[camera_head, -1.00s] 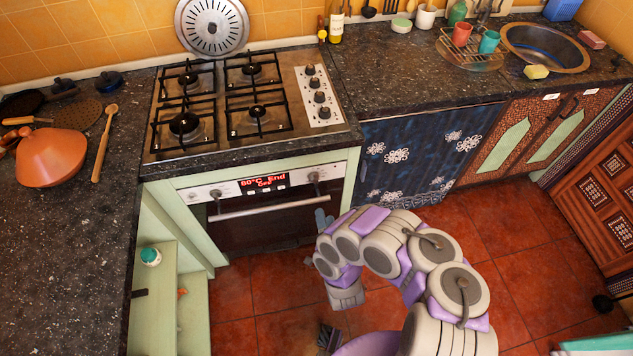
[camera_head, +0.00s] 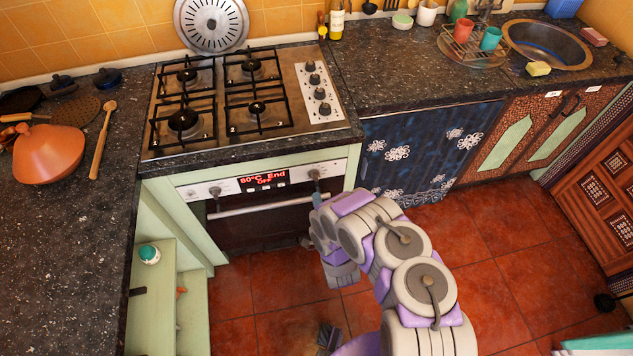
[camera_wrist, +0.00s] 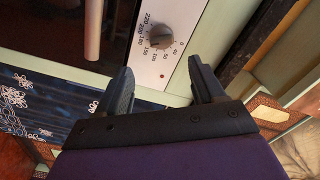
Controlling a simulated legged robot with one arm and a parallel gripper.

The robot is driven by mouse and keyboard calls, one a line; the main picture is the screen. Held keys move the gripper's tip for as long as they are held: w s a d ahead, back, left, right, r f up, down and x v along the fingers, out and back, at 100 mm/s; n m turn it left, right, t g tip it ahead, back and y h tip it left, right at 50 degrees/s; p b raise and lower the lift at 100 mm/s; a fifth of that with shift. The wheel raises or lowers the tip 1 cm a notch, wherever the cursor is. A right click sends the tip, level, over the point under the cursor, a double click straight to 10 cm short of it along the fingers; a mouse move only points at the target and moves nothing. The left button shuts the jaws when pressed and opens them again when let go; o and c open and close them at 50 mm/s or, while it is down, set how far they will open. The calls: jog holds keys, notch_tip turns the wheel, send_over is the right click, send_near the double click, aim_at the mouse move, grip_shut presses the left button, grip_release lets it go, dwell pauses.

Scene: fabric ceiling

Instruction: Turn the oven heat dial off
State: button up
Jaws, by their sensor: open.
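The oven heat dial (camera_wrist: 161,36) is a dark round knob ringed by temperature numbers on the white panel. It also shows at the right end of the oven panel in the head view (camera_head: 314,174). My gripper (camera_wrist: 161,78) is open and empty, its two dark fingers spread and pointing toward the dial. The dial lies beyond the fingertips, roughly in line with the gap, and appears apart from them. In the head view my gripper (camera_head: 317,197) is just below and in front of the dial, partly hidden by my arm. I cannot tell the dial's exact setting.
The oven door handle (camera_head: 260,207) runs below the panel, left of my gripper. A second dial (camera_head: 214,192) is at the panel's left end. The red display (camera_head: 263,178) shows text including "End" and "OFF". The counter edge overhangs the panel.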

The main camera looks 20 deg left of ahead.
aim_at(316, 179)
jog(key=shift+b+x, duration=2.85)
jog(key=shift+x, duration=1.95)
jog(key=shift+c, duration=0.5)
jog(key=c, duration=1)
jog(key=shift+o, duration=0.2)
jog(key=shift+r, duration=0.1)
